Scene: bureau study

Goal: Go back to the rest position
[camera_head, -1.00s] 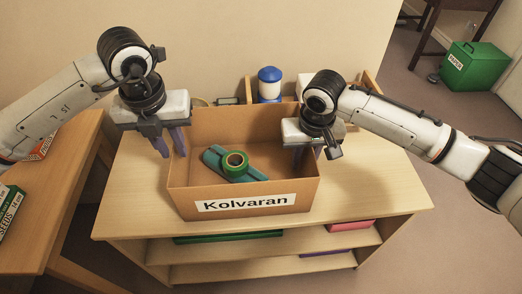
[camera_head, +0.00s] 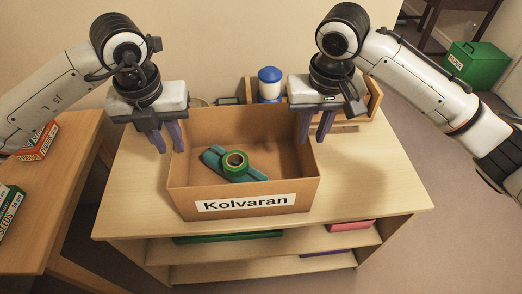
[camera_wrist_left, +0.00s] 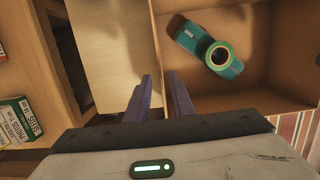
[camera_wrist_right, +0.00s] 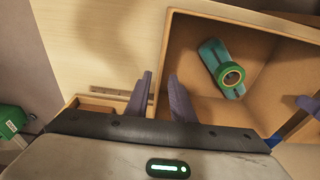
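My left gripper (camera_head: 168,138) is above the left side of the open cardboard box labelled "Kolvaran" (camera_head: 246,203). Its two purple fingers (camera_wrist_left: 162,98) are apart with nothing between them. My right gripper (camera_head: 316,126) is above the box's right rear corner. Its fingers (camera_wrist_right: 161,98) are also apart and empty. Inside the box lie a teal case-like object (camera_head: 250,173) and a green ring-shaped roll (camera_head: 235,161), which rests on top of it. Both also show in the left wrist view and the right wrist view.
The box stands on a wooden shelf unit (camera_head: 385,195). A blue-and-white container (camera_head: 269,84) stands behind it near a wooden organizer (camera_head: 372,100). A desk (camera_head: 50,200) with small labelled boxes (camera_head: 38,143) is at the left. A green bin (camera_head: 476,65) stands on the floor at the right.

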